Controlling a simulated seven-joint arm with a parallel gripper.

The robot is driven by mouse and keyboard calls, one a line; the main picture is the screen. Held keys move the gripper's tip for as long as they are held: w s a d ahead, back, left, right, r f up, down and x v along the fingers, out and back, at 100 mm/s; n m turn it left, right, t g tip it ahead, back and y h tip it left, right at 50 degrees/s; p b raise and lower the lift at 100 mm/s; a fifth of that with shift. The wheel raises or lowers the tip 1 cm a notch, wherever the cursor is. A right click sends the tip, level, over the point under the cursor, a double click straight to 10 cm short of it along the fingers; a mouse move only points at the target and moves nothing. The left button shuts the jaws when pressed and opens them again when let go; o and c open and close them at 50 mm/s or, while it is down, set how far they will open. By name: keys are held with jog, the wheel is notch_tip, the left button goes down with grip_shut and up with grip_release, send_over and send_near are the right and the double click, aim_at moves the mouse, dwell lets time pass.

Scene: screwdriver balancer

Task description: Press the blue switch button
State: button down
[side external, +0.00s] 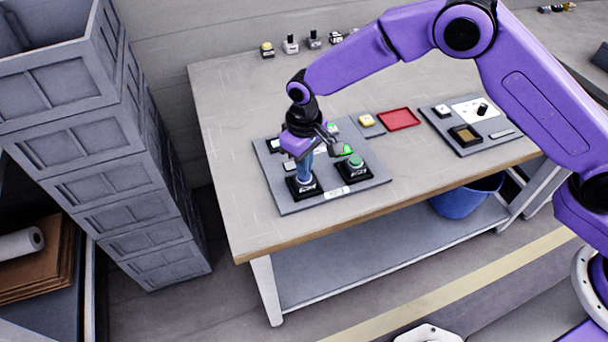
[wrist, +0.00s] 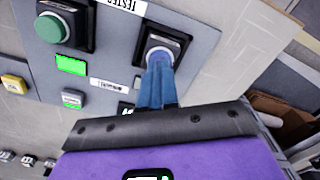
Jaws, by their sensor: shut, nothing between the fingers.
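The blue switch button (wrist: 163,44) sits in a black square housing on the grey tester panel, at the top middle of the wrist view. Its housing (side external: 305,189) shows at the panel's front left in the side view. My gripper (wrist: 158,62) is shut and empty, its blue fingers together. In the side view my gripper (side external: 304,180) points down right over this housing and hides the button's top. The fingertips overlap the button's near edge in the wrist view. I cannot tell whether they touch it or whether it is pushed down.
A green button (side external: 355,161) in a like black housing stands to the right on the same panel (side external: 362,183). Lit green displays (wrist: 71,65) lie beside them. A red tray (side external: 399,119) and a second panel (side external: 484,141) are farther right. Stacked grey crates (side external: 135,170) stand left of the table.

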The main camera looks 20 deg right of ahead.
jog(key=shift+f, duration=0.6)
dwell(0.3)
jog(key=shift+r, duration=3.55)
jog(key=shift+r, duration=3)
